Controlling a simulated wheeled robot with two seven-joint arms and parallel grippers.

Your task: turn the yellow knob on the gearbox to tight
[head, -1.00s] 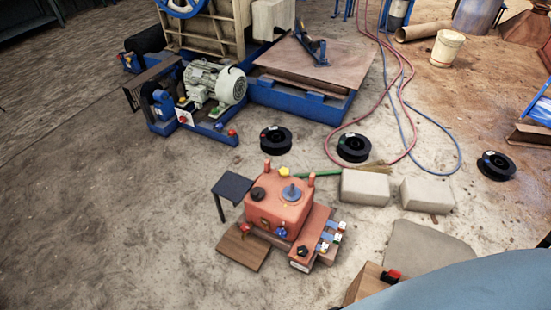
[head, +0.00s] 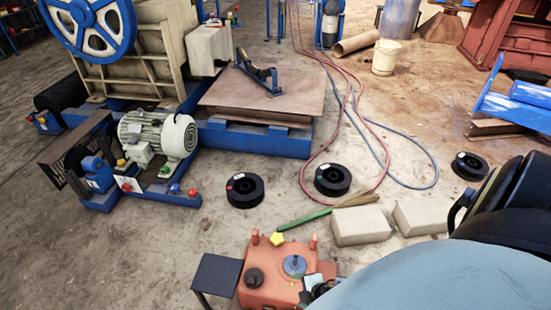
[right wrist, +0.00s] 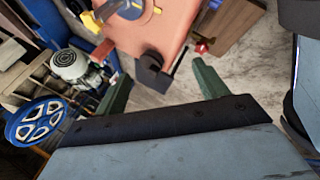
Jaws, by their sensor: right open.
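The orange-red gearbox (head: 265,287) stands on the floor at the bottom of the head view, its lower part cut off by the frame. The yellow knob (head: 277,239), star-shaped, sits at the far edge of its top, behind a grey disc. In the right wrist view the gearbox (right wrist: 160,25) fills the top middle, with a yellow part (right wrist: 92,21), probably the knob, at its left edge. My right gripper (right wrist: 162,86) is open, its two green fingers apart with nothing between them. My left gripper is not in view.
A black knob (head: 254,277) is also on the gearbox top. A small dark table (head: 215,274) stands at its left. Pale blocks (head: 361,225), a green-handled broom (head: 305,218) and black spools (head: 245,190) lie behind.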

